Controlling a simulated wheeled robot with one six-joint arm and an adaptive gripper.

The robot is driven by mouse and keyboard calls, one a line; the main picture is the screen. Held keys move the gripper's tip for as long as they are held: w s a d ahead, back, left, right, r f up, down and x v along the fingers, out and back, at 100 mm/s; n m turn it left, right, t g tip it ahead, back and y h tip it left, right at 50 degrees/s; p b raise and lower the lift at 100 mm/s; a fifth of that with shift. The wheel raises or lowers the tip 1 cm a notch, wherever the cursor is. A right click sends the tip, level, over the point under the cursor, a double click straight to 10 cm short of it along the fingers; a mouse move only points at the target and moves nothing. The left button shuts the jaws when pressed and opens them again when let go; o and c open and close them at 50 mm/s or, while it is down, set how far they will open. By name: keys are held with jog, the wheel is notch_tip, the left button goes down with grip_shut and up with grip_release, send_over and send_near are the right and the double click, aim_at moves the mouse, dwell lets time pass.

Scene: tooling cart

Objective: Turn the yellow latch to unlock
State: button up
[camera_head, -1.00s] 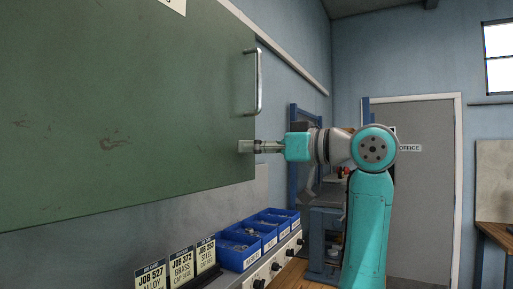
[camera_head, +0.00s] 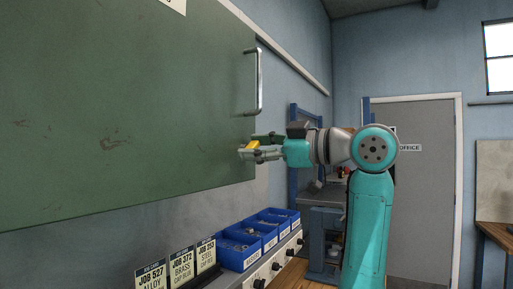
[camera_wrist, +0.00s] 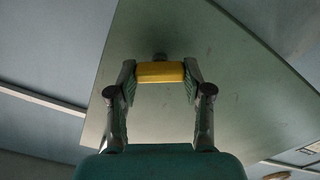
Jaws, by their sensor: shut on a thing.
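The yellow latch (camera_head: 252,145) is on the green cabinet door (camera_head: 120,110), near its right edge and below the metal handle (camera_head: 258,82). My gripper (camera_head: 250,152) is at the door and shut on the latch. In the wrist view the latch (camera_wrist: 161,72) is a yellow bar lying crosswise between the two fingertips of my gripper (camera_wrist: 160,80), with a finger against each end. The green door (camera_wrist: 220,60) fills the background behind it. The fingers hide part of the latch in the head view.
Several blue bins (camera_head: 240,250) stand on the bench below the door. Job cards (camera_head: 181,268) stand left of them. A grey office door (camera_head: 425,190) is at the back right. Open space lies between my arm and the bins.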

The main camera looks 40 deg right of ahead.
jog(key=n, duration=1.1)
jog(key=shift+a+f+n, duration=0.1)
jog(key=shift+f+n, duration=0.1)
jog(key=shift+n, duration=0.1)
dwell(0.4)
jog(key=o, duration=1.2)
jog(key=shift+c, duration=0.2)
jog(key=v, duration=1.2)
